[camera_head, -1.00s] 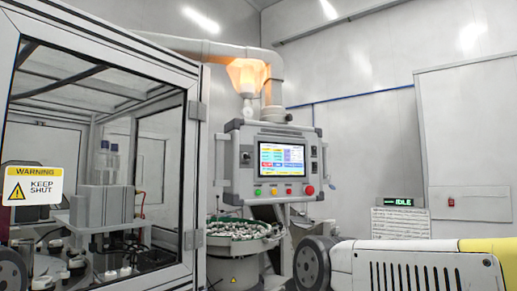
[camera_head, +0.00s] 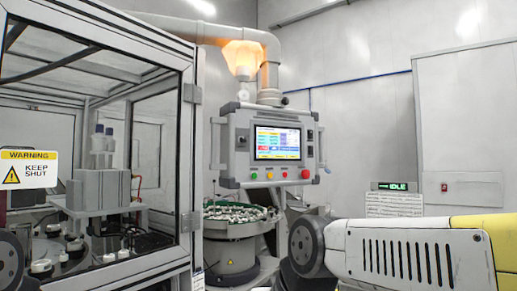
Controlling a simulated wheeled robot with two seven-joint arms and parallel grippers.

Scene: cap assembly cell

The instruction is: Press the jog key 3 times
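The control panel (camera_head: 228,150) hangs in the middle of the view, with a lit touchscreen (camera_head: 278,143). Below the screen is a row of small buttons: a green button (camera_head: 253,176), a yellow button (camera_head: 269,175), another small button (camera_head: 284,174) and a larger red button (camera_head: 305,174). Their labels are too small to read, so I cannot tell which is the jog key. My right arm comes in from the lower right, below the panel and apart from it. Part of my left arm shows at the lower left edge. Neither gripper is in view.
A framed glass enclosure (camera_head: 187,150) with a "KEEP SHUT" warning sign (camera_head: 28,168) fills the left. A bowl feeder (camera_head: 230,258) full of small parts stands below the panel. The space before the panel looks clear.

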